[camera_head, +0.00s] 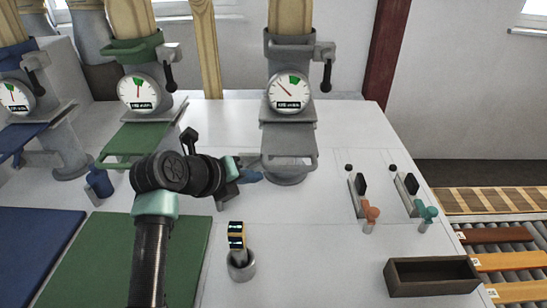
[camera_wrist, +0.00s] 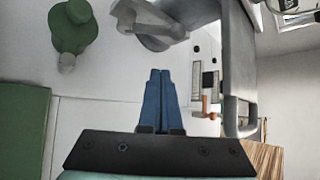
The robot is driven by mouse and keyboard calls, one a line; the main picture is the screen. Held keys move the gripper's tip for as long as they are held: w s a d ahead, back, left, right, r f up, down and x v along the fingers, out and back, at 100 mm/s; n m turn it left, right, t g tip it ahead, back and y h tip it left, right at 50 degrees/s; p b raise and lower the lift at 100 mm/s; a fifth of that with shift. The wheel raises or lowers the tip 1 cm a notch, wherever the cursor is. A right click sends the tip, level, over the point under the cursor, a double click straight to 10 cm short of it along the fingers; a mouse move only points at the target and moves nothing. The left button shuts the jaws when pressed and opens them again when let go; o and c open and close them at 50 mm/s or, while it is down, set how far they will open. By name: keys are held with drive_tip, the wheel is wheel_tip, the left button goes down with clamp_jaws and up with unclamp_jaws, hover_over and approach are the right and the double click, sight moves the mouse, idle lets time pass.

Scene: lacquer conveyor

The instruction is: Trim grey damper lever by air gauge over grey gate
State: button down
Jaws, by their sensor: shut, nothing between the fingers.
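The grey damper lever (camera_head: 327,74), with a black handle hanging down, sits on the right side of the grey pipe collar. The round air gauge (camera_head: 289,92) is just below the collar; its needle points up-left, outside the green band at upper right. The grey gate (camera_head: 289,142) is a flat plate with a front handle below the gauge. My gripper (camera_head: 254,176) is shut and empty, low and left of the grey gate, well below the lever. In the wrist view its blue fingers (camera_wrist: 160,82) are together, with a grey plate on the right (camera_wrist: 240,60).
Green (camera_head: 140,138) and blue (camera_head: 25,135) gates with their own gauges stand at left. Orange (camera_head: 371,213) and teal (camera_head: 428,214) levers, a dark open box (camera_head: 432,277) and a roller conveyor (camera_head: 495,262) are at right. A banded piece stands on a metal post (camera_head: 240,266) in front.

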sight(257, 161)
drive_tip(key=b+x, duration=0.2)
drive_tip(key=x, duration=0.1)
drive_tip(key=b+x, duration=0.6)
drive_tip(key=shift+s+f, duration=0.25)
drive_tip(key=shift+f, duration=0.05)
drive_tip(key=a+r, duration=0.1)
drive_tip(key=w+a+r, duration=0.1)
drive_tip(key=r, duration=0.1)
drive_tip(key=shift+a+r, duration=0.25)
drive_tip(key=shift+r, duration=0.05)
